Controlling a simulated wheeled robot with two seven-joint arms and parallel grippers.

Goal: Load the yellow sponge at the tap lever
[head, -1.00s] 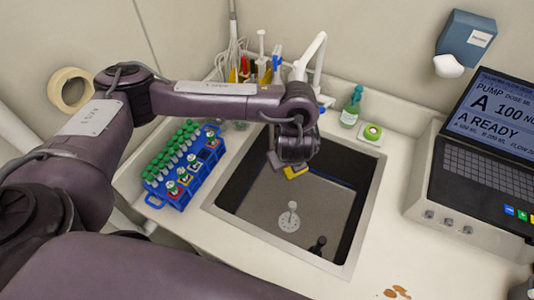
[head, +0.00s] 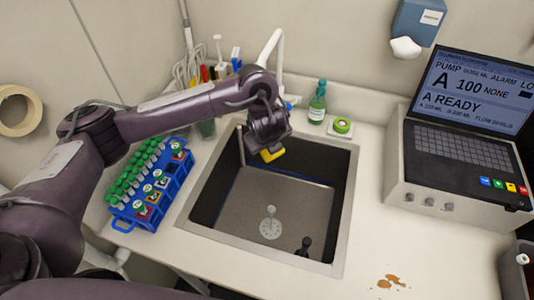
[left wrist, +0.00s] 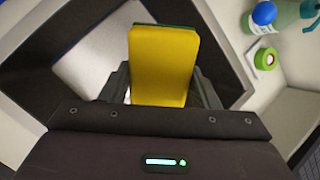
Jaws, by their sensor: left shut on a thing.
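The yellow sponge (left wrist: 162,62), with a green edge, is held between the fingers of my left gripper (left wrist: 162,92) in the left wrist view. In the head view the sponge (head: 272,155) shows below my left gripper (head: 262,148), over the back part of the sink (head: 348,170). The white tap (head: 270,50) rises behind the sink. A small blue part near its base (head: 290,101) may be the lever; my arm hides part of that area. My right gripper is not in view.
A blue rack (head: 175,190) of green-capped tubes stands left of the sink. A green bottle (head: 317,102) and green tape roll (head: 342,126) stand behind it at right. A pump console (head: 455,150) is at the right. Brown stains (head: 391,282) mark the front counter.

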